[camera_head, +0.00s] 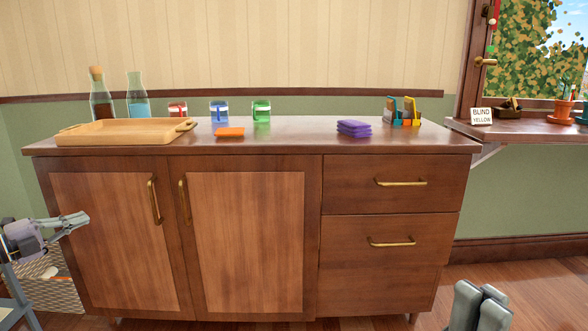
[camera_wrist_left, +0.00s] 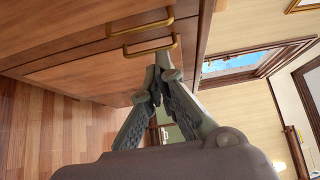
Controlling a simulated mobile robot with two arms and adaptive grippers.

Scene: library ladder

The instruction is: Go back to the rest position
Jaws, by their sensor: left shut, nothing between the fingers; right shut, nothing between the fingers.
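My left gripper (camera_head: 82,218) is at the left edge of the head view, in front of the left cabinet door. It is shut and empty. In the left wrist view its fingers (camera_wrist_left: 157,78) meet at the tips, with brass handles beyond them. My right gripper (camera_head: 480,290) is at the bottom right of the head view, low and in front of the floor to the right of the cabinet. It is shut and holds nothing. Neither gripper visibly touches the furniture.
The wooden cabinet (camera_head: 250,245) has closed doors and drawers. On top are a tray (camera_head: 120,137), two bottles, three colored-label jars, an orange cloth (camera_head: 230,132), purple cloths (camera_head: 353,128) and an organizer (camera_head: 402,120). A woven basket (camera_head: 52,290) stands at left. Floor at right is clear.

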